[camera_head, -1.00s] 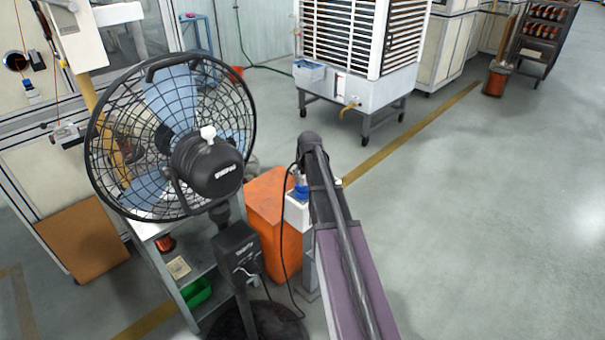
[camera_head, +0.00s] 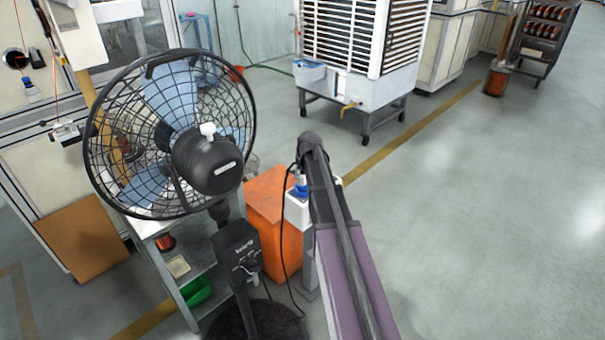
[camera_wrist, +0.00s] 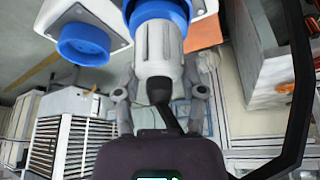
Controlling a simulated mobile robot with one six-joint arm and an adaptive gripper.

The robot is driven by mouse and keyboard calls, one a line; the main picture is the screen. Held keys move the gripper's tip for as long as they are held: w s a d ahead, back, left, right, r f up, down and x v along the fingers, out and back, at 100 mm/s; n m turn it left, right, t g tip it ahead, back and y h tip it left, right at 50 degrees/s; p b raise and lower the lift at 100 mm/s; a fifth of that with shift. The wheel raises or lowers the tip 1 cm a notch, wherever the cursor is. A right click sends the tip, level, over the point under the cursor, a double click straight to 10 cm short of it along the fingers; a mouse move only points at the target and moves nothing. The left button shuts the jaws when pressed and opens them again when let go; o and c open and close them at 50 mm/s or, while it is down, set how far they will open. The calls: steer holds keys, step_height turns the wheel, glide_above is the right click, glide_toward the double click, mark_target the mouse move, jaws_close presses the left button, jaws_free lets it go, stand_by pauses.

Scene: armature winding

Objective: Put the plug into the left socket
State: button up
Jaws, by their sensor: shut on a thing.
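The plug (camera_wrist: 155,50), a pale grey body with a blue collar, stands between the fingers of my gripper (camera_wrist: 160,78) in the wrist view. My gripper is shut on it. The plug's blue end is at the white socket box (camera_wrist: 205,6) at the top edge; I cannot tell how deep it sits. A blue round socket (camera_wrist: 83,44) is free, left of the plug in this view. In the head view the white box (camera_head: 297,212) with a blue part (camera_head: 301,190) shows beside my arm, which hides my gripper.
A black fan (camera_head: 170,135) on a stand is left of the box. A black cable (camera_wrist: 302,90) loops along the right of the wrist view. A white air cooler (camera_head: 360,65) stands farther back. The floor at right is clear.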

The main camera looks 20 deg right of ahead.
steer(key=shift+f, duration=0.2)
steer(key=o, duration=0.9)
steer(key=shift+r, duration=0.1)
steer(key=p+v, duration=1)
steer(key=v, duration=0.1)
stand_by(0.5)
steer(key=shift+s, duration=0.1)
stand_by(0.8)
